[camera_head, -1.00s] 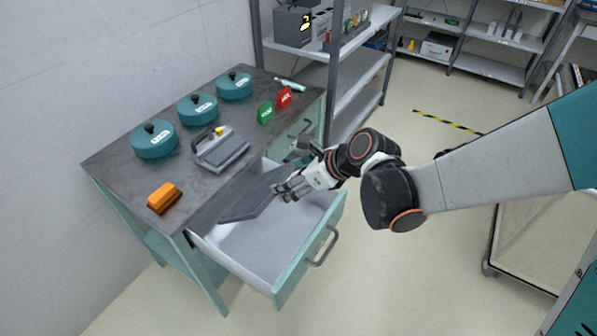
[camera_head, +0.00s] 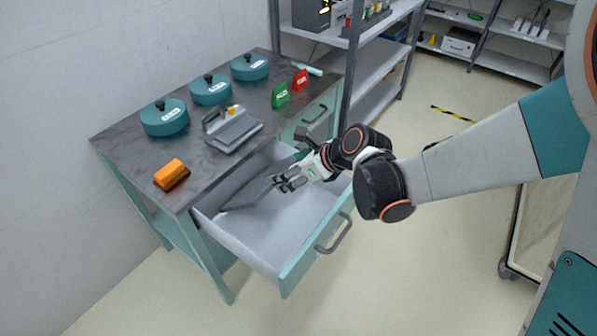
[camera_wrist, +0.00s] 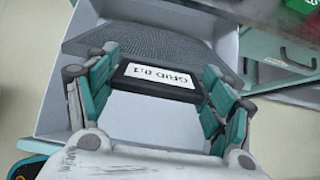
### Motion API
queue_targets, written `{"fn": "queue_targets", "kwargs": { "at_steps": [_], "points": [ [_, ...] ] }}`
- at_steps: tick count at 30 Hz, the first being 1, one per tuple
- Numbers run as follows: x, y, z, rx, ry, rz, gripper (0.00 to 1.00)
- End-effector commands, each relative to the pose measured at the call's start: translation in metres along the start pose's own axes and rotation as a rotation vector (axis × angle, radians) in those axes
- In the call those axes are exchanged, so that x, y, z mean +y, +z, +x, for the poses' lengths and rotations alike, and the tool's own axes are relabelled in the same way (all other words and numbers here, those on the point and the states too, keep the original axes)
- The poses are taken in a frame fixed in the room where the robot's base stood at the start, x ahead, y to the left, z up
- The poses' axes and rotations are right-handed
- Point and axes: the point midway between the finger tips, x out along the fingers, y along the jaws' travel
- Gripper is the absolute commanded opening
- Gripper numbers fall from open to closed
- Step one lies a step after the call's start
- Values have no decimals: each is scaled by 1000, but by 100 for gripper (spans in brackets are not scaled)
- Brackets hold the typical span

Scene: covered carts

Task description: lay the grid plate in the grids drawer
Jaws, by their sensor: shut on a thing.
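The grid plate (camera_head: 249,193) is a dark grey meshed sheet. Its labelled edge block is between my fingers in the wrist view, where the mesh (camera_wrist: 150,45) stretches away from me. My gripper (camera_head: 283,185) is shut on that edge; the fingers also show in the wrist view (camera_wrist: 158,88). The plate is inside the open drawer (camera_head: 287,275), tilted, with its far end low near the drawer's left inner side. Whether it touches the drawer floor I cannot tell. The drawer is pale inside with a teal front, and no label on it is readable.
On the worktop (camera_head: 140,170) stand three teal lidded pots (camera_head: 164,118), a grey handled device (camera_head: 233,130), an orange block (camera_head: 172,174), and green (camera_head: 280,95) and red (camera_head: 300,80) signs. A second drawer (camera_head: 315,112) beside the open one is closed. A shelf rack (camera_head: 370,70) stands behind.

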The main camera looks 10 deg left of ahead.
Motion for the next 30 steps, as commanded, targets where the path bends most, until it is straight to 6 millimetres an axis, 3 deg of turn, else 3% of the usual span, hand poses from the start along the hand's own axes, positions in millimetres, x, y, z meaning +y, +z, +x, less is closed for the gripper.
{"fn": "queue_targets", "kwargs": {
  "at_steps": [15,28,29,30],
  "points": [
    [0,8,38,-1,0,0,48],
    [0,8,42,-1,0,1,48],
    [0,8,42,-1,0,0,77],
    [0,8,42,-1,0,0,86]
  ]
}}
